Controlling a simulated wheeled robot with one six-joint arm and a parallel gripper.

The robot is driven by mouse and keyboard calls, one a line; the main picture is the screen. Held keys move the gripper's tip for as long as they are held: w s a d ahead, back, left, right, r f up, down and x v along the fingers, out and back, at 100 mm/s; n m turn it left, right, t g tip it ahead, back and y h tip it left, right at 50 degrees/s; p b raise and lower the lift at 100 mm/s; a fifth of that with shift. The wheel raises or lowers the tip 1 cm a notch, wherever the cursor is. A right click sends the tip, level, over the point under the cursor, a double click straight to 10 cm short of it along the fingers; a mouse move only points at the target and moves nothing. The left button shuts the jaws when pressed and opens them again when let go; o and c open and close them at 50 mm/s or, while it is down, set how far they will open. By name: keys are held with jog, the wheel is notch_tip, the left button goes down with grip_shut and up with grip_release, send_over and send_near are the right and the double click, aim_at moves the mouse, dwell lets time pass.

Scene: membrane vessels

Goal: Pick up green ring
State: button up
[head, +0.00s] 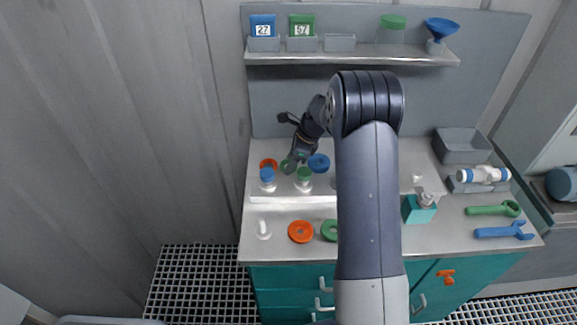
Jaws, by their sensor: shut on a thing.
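A small green ring (285,166) shows at the back left of the bench's raised part, partly hidden by my gripper. My gripper (291,164) points down there, its fingers shut on this ring. I cannot tell whether the ring touches the surface. A larger green ring (329,230) lies flat on the lower front of the bench, its right side hidden by my arm.
Close by stand a red ring (268,163), a blue ring (319,162), a blue-capped vessel (267,179) and a green-capped vessel (304,179). An orange ring (301,231) lies in front. A shelf (350,58) hangs above.

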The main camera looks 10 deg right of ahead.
jog(key=shift+c, duration=0.2)
notch_tip(320, 180, up, 10)
jog(key=shift+b, duration=0.4)
dwell(0.4)
